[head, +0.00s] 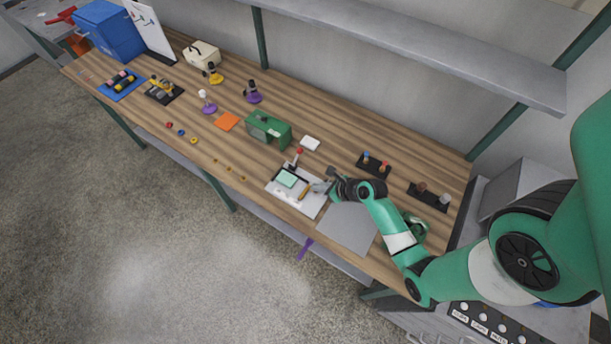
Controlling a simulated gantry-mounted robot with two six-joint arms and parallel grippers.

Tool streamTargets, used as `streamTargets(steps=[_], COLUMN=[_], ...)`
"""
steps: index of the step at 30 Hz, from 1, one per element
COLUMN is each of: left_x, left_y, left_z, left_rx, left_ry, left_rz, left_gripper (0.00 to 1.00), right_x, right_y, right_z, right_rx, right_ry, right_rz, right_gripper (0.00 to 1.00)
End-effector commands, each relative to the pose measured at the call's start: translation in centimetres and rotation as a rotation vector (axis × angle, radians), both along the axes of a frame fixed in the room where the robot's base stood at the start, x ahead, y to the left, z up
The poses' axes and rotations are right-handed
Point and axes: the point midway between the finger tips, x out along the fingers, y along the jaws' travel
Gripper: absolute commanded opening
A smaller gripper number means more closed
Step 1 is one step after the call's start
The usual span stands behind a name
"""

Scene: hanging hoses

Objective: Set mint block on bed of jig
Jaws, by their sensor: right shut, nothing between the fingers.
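The jig (309,208) is a pale plate near the table's front edge, with a red-knobbed lever (297,156) at its back. The mint block (287,178) is a flat pale green square lying on the left part of the jig, over a dark patch. Whether it sits fully flat is too small to tell. My right gripper (319,187) is shut and empty, over the right side of the jig, apart from the block. My left gripper is not in view.
A yellow-handled item (303,193) lies on the jig beside the gripper. A green box (268,129) and a white block (310,143) stand behind. A grey sheet (348,228) lies at right, with dark racks (374,166) beyond. Small rings (181,132) lie at left.

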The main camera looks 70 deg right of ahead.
Motion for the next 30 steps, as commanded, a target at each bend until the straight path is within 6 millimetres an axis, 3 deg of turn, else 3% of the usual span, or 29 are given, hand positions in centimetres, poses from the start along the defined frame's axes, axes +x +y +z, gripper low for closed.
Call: streamTargets(steps=[8,21,30], left_x=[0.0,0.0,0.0], left_y=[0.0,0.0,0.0], left_z=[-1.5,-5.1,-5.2], left_rx=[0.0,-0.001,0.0], left_ry=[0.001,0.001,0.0], left_rz=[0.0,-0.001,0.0], left_gripper=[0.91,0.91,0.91], right_x=[1.1,6.3,7.0], right_y=[-0.4,-1.9,-2.1], right_z=[-1.4,-6.7,-7.1], right_rx=[-0.003,-0.004,-0.003], right_ry=[-0.003,-0.004,-0.004], right_rz=[0.002,0.003,0.001], right_gripper=[0.0,0.0,0.0])
